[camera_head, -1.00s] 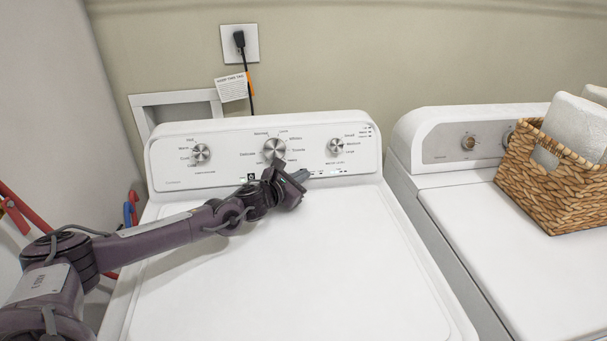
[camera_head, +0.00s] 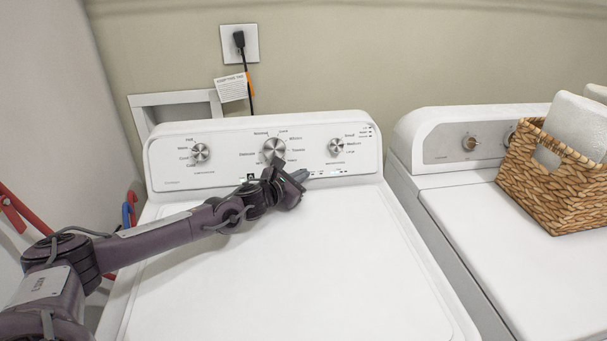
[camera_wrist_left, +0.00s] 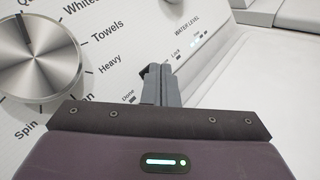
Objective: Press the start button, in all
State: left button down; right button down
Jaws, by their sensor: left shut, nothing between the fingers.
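The white washer's control panel (camera_head: 225,160) faces me with three silver knobs; the middle knob (camera_head: 274,149) is the largest. My left gripper (camera_head: 302,175) is at the panel's lower edge, right of and below that knob. Its fingers are shut and empty. In the left wrist view the closed fingertips (camera_wrist_left: 157,72) are at the panel between the "Done" and "Lock" labels; I cannot tell whether they touch it. A small dark square mark (camera_head: 251,177) shows left of the gripper. I cannot make out a start button; the gripper may hide it. My right gripper is not in view.
A light glows under "WATER LEVEL" (camera_wrist_left: 194,43). A second white machine (camera_head: 470,200) stands to the right with a wicker basket (camera_head: 550,185) of pale towels on it. The washer lid (camera_head: 290,270) is clear apart from my left arm above it.

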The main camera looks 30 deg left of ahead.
pick_arm(q)
jog(key=shift+w, duration=0.1)
dwell(0.5)
jog(key=shift+s+d+r, duration=0.25)
jog(key=shift+s+r, duration=0.05)
jog(key=shift+s, duration=0.1)
jog(key=shift+s+d, duration=0.1)
jog(key=shift+s, duration=0.1)
jog(key=shift+p, duration=0.35)
jog(key=shift+s+d+r+p, duration=0.85)
jog(key=shift+s+d+p, duration=0.1)
jog(key=shift+s, duration=0.2)
jog(key=shift+s+d+r+p, duration=0.3)
jog(key=shift+s+d, duration=0.1)
jog(key=shift+s, duration=0.2)
